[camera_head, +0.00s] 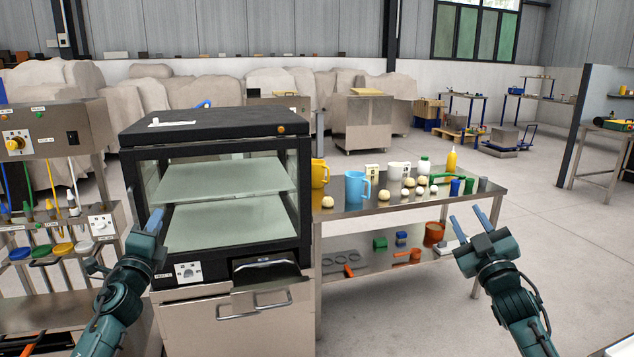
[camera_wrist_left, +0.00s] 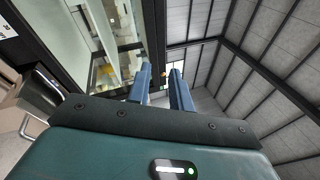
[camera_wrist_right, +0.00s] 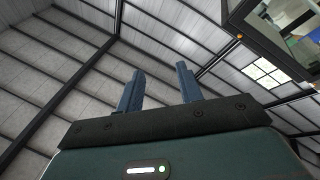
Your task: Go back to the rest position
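My left gripper (camera_head: 154,222) is raised in front of the left side of the black glass-sided cabinet (camera_head: 222,258). In the left wrist view its two blue fingers (camera_wrist_left: 160,68) stand apart with nothing held between them. My right gripper (camera_head: 468,223) is raised in front of the right end of the steel table (camera_head: 420,205). In the right wrist view its fingers (camera_wrist_right: 158,72) stand wider apart and are empty. Both grippers point upward. In the head view I cannot tell if the left fingers touch the cabinet.
The cabinet holds two pale shelves (camera_head: 230,228) and has a part-open drawer (camera_head: 266,272) below. The table carries a blue jug (camera_head: 356,188), a yellow jug (camera_head: 319,173) and several dough balls (camera_head: 384,196). A tool rack (camera_head: 65,250) stands left.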

